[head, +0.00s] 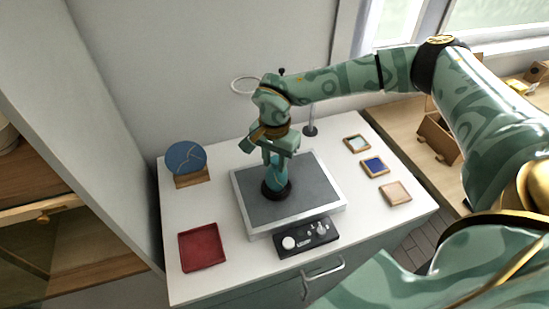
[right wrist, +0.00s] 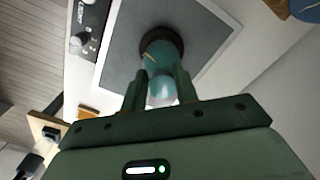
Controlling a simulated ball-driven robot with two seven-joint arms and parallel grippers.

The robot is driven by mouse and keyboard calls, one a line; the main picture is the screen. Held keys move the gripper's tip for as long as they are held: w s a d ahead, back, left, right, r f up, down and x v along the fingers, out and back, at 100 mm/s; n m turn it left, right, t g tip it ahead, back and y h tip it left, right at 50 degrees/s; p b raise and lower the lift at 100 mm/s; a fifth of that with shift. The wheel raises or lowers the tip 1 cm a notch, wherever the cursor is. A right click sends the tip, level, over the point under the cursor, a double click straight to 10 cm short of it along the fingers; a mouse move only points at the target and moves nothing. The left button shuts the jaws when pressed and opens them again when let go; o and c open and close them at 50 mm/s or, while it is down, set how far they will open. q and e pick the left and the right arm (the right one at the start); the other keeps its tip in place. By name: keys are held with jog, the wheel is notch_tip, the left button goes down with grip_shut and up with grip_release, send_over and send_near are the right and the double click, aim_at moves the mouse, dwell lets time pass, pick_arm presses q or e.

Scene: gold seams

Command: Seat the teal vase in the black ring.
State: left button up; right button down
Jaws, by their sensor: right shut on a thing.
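The teal vase (head: 276,176) stands upright at the black ring (head: 276,192) on the grey work mat in the head view. My right gripper (head: 272,158) is above it, pointing down, with its fingers shut on the upper part of the vase. In the right wrist view the teal vase (right wrist: 160,65) lies between the fingertips of my right gripper (right wrist: 160,88), and the black ring (right wrist: 162,38) surrounds its far end. A thin gold line shows on the vase. I cannot tell whether the vase is fully down in the ring. My left gripper is not in view.
The white-edged grey mat (head: 320,190) fills the table's middle. Around it are a red tray (head: 202,246), a black control panel (head: 308,237), a blue disc on a wooden stand (head: 186,160) and small framed tiles (head: 375,166). A ring lamp (head: 246,85) stands behind.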

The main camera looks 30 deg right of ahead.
jog(key=shift+f, duration=0.55)
jog(key=c, duration=0.6)
grip_release()
notch_tip(320, 180, up, 8)
jog(key=p, duration=0.7)
jog(key=shift+r, duration=0.1)
dwell(0.5)
